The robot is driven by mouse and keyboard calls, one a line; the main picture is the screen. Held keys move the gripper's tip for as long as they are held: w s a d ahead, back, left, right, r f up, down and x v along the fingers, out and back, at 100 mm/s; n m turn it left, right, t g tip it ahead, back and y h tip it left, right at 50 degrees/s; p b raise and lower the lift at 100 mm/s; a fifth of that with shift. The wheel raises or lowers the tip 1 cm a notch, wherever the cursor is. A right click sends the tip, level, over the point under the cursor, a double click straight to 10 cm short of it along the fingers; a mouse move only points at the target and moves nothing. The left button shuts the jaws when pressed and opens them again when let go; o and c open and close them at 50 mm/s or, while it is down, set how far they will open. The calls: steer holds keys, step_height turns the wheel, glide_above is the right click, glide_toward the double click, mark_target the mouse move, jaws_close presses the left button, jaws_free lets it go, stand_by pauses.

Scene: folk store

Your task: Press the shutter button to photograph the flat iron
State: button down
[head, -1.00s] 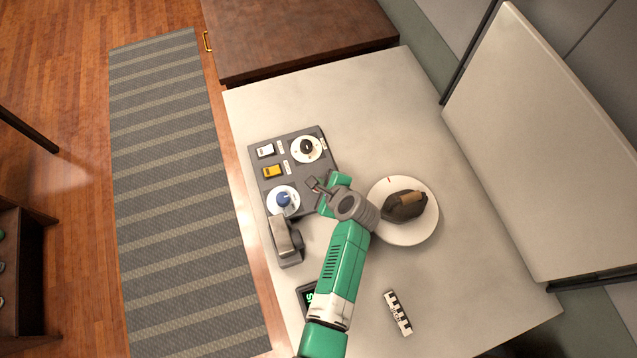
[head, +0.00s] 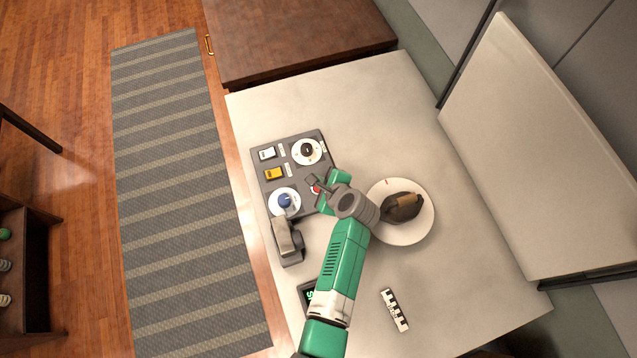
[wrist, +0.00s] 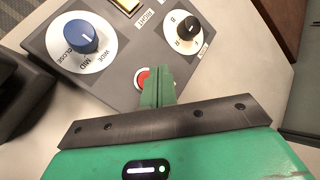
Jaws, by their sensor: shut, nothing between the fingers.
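The control panel (head: 271,195) is a dark grey slab on the light table. Its red shutter button (head: 316,188) shows partly beside my gripper; in the wrist view the red button (wrist: 143,78) sits in a pale ring, just at the left of my fingertips. My gripper (wrist: 158,74) is shut and empty, its green fingers together over the panel near the button; I cannot tell if they touch it. The flat iron (head: 402,207), dark with a brown handle, rests on a round white turntable (head: 417,232) right of my gripper. The camera (head: 287,241) is a grey body below the panel.
The panel carries a blue zoom dial (wrist: 83,37), a black dial (wrist: 187,28), a yellow switch (head: 274,173) and a white switch (head: 267,153). A black-and-white scale card (head: 395,310) lies lower right. A white board (head: 530,150) stands at right. The far table is clear.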

step_height(320, 180, up, 4)
steer(key=p, duration=0.2)
steer(key=shift+f+p, duration=0.2)
steer(key=shift+p, duration=0.2)
steer(key=shift+f, duration=0.15)
